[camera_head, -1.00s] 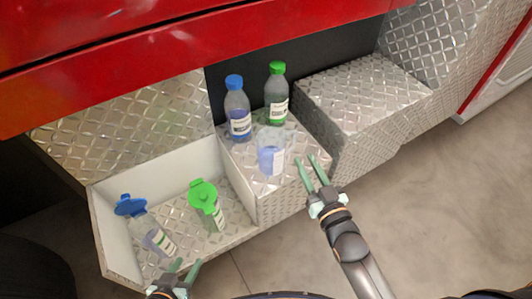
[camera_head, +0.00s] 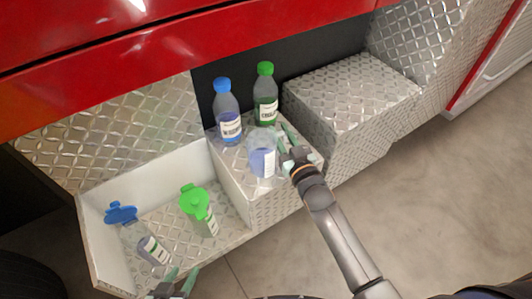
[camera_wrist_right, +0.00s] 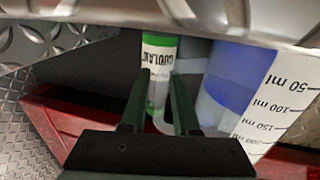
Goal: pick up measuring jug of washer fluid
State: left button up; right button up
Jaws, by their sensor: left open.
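The measuring jug (camera_head: 259,158) is clear with bluish fluid and a white scale strip. It stands on the diamond-plate step, in front of the two bottles. In the right wrist view the jug (camera_wrist_right: 232,75) fills the right side, with its ml marks showing. My right gripper (camera_head: 286,143) is open beside the jug's right side. In the wrist view its two fingers (camera_wrist_right: 158,95) are apart, with a pale clear edge, perhaps the handle, between them; contact cannot be told. My left gripper (camera_head: 178,282) is open and empty at the bottom, in front of the tray.
A blue-capped bottle (camera_head: 228,112) and a green-capped coolant bottle (camera_head: 265,98) stand behind the jug; the coolant bottle (camera_wrist_right: 158,62) shows beyond my right fingers. The white-walled tray (camera_head: 95,245) holds a blue-topped container (camera_head: 150,248) and a green-topped one (camera_head: 197,208). A higher metal block (camera_head: 350,95) stands at right.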

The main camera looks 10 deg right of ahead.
jog(key=shift+w, duration=0.15)
grip_shut()
dwell(1.4)
